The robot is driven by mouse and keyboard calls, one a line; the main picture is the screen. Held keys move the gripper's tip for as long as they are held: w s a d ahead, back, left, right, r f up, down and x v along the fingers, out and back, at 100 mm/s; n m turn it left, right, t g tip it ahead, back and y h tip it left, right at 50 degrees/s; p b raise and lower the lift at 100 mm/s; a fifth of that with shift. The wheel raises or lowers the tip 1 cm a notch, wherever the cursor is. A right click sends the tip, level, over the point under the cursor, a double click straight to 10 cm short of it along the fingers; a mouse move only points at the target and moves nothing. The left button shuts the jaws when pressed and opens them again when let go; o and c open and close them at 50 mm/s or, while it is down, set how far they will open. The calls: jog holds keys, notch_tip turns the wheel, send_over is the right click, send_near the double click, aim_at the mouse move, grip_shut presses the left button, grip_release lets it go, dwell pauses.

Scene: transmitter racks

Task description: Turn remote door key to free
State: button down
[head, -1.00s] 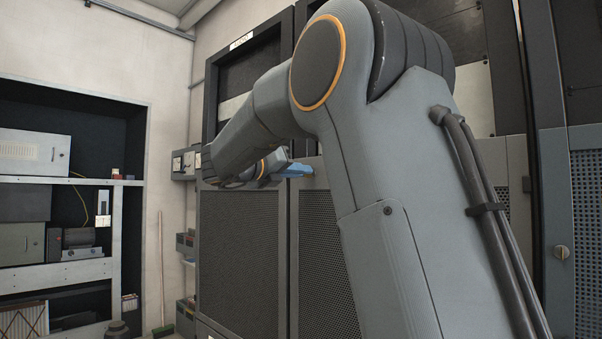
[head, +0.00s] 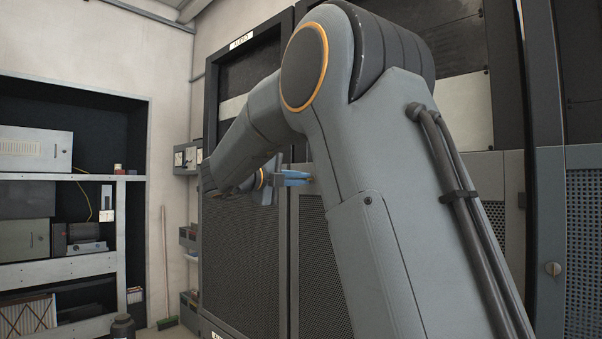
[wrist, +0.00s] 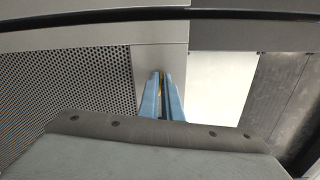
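My gripper (head: 309,179) has blue fingers and reaches the grey frame strip of the rack door in the middle of the head view. In the wrist view the blue fingers (wrist: 162,76) lie close together, tips at a plain grey strip beside a perforated panel. A small yellow, brass-like piece, apparently the remote door key (wrist: 162,77), shows in the narrow gap between them, so the gripper appears shut on it. Most of the key and its lock are hidden by the fingers, and its angle cannot be read.
A rack door with a dark mesh panel (head: 240,265) stands left of the gripper. A blue-grey door (head: 582,250) with a round brass-coloured lock (head: 553,269) is at the far right. Shelves (head: 65,275) and a broom (head: 166,280) stand at the left.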

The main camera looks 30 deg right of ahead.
jog(key=shift+n+p, duration=0.6)
jog(key=shift+n, duration=0.4)
jog(key=c, duration=2)
grip_release()
jog(key=b+v, duration=0.2)
jog(key=v, duration=0.5)
jog(key=shift+s+a, duration=0.1)
jog(key=shift+a, duration=0.3)
